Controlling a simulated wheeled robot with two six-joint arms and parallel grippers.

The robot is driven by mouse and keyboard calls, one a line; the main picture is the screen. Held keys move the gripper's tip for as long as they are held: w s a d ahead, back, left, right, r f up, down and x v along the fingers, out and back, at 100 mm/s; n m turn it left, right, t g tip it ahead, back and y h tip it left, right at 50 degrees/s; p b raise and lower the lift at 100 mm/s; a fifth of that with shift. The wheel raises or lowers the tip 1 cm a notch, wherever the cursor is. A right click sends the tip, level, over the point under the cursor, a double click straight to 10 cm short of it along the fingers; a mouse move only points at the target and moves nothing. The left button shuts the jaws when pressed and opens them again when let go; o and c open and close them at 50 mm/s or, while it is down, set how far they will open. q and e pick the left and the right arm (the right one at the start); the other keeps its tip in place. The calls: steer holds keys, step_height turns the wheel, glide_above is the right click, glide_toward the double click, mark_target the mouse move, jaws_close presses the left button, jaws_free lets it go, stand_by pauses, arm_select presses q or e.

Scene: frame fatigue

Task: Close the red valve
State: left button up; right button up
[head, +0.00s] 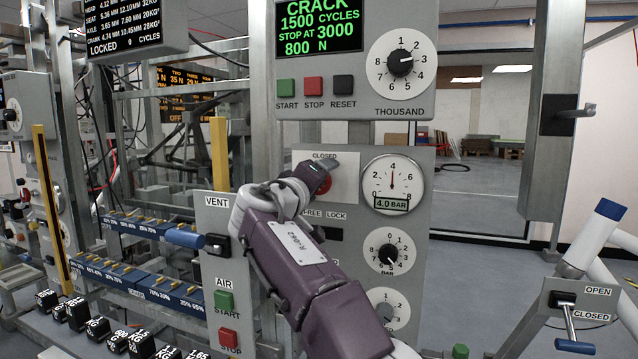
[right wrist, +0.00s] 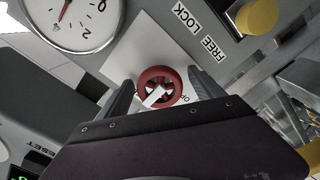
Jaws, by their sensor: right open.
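The red valve (right wrist: 156,87) is a small round handwheel with a white bar across it, on a white plate. In the head view the red valve (head: 323,186) is mostly hidden by my right gripper (head: 330,167). A CLOSED label sits above it. In the right wrist view my right gripper (right wrist: 160,80) is open, one finger on each side of the wheel. I cannot tell whether the fingers touch it. Part of a label reading "OP" shows beside the wheel. My left gripper is not in view.
The pressure gauge (head: 392,184) right of the valve reads about 4.0 bar. A FREE LOCK label and a yellow knob (right wrist: 257,17) are close by. A blue VENT handle (head: 185,238) and an OPEN/CLOSED lever (head: 570,325) stand to the sides.

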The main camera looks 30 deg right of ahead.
steer(key=v, duration=0.9)
steer(key=shift+b, duration=0.35)
steer(key=shift+f, duration=0.1)
